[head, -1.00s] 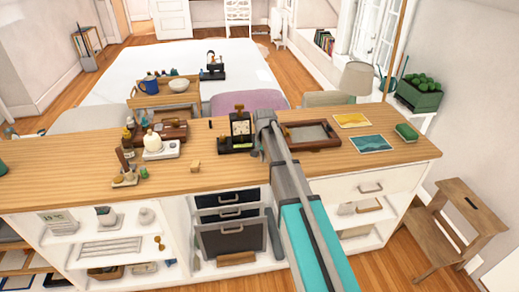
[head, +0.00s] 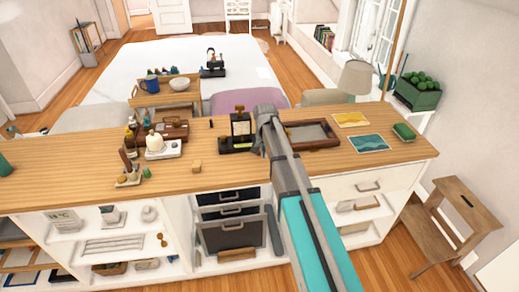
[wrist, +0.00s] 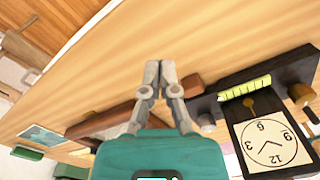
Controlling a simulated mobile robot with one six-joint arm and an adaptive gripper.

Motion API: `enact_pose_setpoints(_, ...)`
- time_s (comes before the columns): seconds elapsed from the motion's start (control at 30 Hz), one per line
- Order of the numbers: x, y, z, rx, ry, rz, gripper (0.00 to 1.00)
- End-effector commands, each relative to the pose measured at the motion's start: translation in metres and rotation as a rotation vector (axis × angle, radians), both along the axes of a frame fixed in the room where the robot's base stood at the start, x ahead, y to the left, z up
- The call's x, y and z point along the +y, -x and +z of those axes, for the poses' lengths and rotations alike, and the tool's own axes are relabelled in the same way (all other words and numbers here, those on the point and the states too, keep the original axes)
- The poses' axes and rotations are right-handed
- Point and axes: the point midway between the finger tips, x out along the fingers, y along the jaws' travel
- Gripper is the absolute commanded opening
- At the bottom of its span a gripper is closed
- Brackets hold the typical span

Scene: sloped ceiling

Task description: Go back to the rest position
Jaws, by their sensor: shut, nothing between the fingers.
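My gripper (wrist: 160,66) is shut and empty in the wrist view, its two fingertips together above the wooden counter top. In the head view my arm reaches over the counter (head: 80,175), and its far end is beside the black clock (head: 240,125). The fingertips are hidden there behind the arm. The clock, with a white face, also shows at the right of the wrist view (wrist: 268,143), to the right of my fingers and apart from them.
A brown framed tray (head: 312,135) lies just right of my arm. Left of the clock are a white kettle-like item on a scale (head: 160,148), a small wooden block (head: 196,167) and several bottles. A stool (head: 455,222) stands at the right. The counter's front strip is mostly clear.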

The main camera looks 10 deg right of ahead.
Motion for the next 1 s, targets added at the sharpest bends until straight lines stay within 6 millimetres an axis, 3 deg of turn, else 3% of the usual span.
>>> enact_pose_setpoints(0.47, 0.0, 0.0, 0.001, 0.0, 0.0, 0.0, 0.0)
enact_pose_setpoints(0.63, 0.0, 0.011, 0.001, 0.0, 0.0, 0.016, 0.0)
enact_pose_setpoints(0.77, 0.0, 0.035, 0.001, 0.0, 0.0, 0.06, 0.0)
enact_pose_setpoints(1.0, 0.0, 0.116, 0.001, 0.0, 0.001, 0.223, 0.0)
